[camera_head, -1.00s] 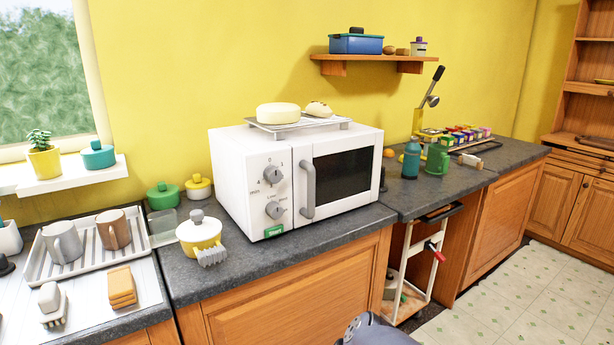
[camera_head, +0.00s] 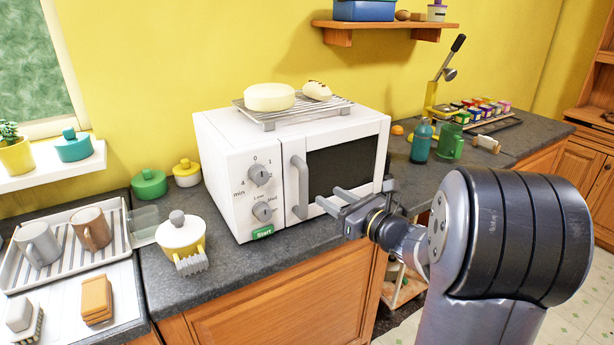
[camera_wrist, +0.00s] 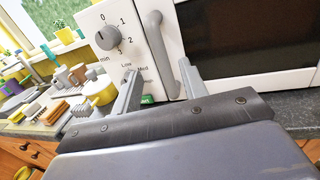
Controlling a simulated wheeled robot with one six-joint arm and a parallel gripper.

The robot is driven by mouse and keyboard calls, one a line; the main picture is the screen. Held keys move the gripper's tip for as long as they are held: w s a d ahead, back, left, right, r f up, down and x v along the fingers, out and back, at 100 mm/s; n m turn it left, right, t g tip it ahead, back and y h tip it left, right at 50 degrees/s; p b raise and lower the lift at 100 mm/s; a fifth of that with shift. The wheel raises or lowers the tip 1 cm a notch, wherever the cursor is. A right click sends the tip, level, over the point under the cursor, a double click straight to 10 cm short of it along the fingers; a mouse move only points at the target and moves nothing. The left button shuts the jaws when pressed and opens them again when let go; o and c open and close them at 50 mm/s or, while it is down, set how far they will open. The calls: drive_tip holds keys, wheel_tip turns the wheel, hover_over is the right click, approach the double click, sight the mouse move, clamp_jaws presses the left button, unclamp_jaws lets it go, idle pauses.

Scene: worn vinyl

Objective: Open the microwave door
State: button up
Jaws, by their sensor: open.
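The white microwave (camera_head: 225,165) stands on the dark counter with its door shut. Its grey vertical handle (camera_head: 299,180) is at the left edge of the dark-windowed door (camera_head: 348,168), beside the dials. My gripper (camera_head: 330,197) is open and empty in front of the door, its fingers pointing toward the handle's lower part. In the wrist view the handle (camera_wrist: 162,55) appears between the two fingertips (camera_wrist: 160,68). In the head view the fingertips look just right of the handle; I cannot tell whether they touch it.
A rack with two pale food items (camera_head: 270,97) sits on the microwave. A blue bottle (camera_head: 421,143) and a green mug (camera_head: 451,141) stand to the right. A wooden shelf (camera_head: 390,25) hangs above.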

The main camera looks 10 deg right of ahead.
sight(306, 184)
drive_tip(key=p+x, duration=0.1)
drive_tip(key=x, duration=0.9)
drive_tip(key=shift+w+a+p, duration=0.1)
drive_tip(key=shift+a+p, duration=0.1)
drive_tip(key=shift+p, duration=0.1)
clamp_jaws()
